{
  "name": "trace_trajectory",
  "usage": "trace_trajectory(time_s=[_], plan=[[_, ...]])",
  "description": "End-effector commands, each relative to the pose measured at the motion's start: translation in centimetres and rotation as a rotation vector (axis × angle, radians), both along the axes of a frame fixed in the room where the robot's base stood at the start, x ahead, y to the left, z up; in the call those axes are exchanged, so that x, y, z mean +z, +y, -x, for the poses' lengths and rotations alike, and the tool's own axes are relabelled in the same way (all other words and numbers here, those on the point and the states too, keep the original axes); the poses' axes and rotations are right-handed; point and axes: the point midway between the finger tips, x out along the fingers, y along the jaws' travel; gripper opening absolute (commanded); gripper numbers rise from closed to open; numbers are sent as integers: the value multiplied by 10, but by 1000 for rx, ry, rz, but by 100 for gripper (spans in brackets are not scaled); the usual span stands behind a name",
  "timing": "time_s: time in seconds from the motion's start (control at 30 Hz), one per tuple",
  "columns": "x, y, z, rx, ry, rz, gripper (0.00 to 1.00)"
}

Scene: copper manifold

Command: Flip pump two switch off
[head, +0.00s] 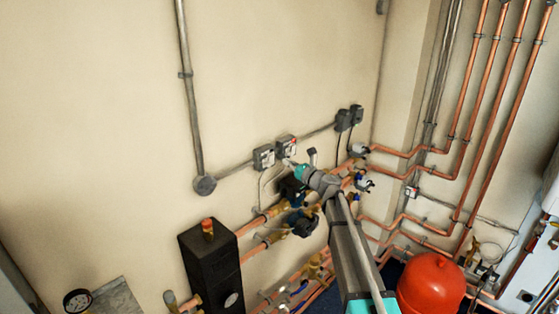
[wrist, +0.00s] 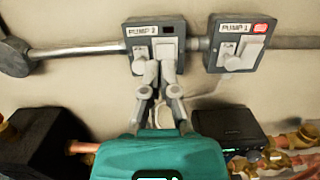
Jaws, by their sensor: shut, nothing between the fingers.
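Two grey switch boxes hang on the wall. The left box (wrist: 137,32) has a label reading PUMP and a digit that is hard to make out. Its indicator window (wrist: 169,30) is dark. It is also in the head view (head: 264,158). The right box (wrist: 240,43) is labelled PUMP 1, has a white rocker (wrist: 231,61) and shows a red indicator (wrist: 261,28). It is also in the head view (head: 287,147). My gripper (wrist: 160,68) is shut and empty. Contact cannot be told.
Grey conduit (wrist: 85,49) runs along the wall into the boxes. Copper pipes with brass fittings (wrist: 277,160) and a dark pump box (wrist: 229,122) lie below. A red vessel (head: 431,287) stands at the lower right. The wall above the boxes is clear.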

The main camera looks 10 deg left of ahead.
Motion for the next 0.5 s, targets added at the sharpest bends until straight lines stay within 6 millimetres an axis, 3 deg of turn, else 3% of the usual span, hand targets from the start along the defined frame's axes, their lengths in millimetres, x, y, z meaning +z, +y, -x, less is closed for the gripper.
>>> trace_trajectory(time_s=[0.2,0.5], plan=[[6,-30,25,-1,-1,1,0],[9,-53,42,0,0,1,0]])
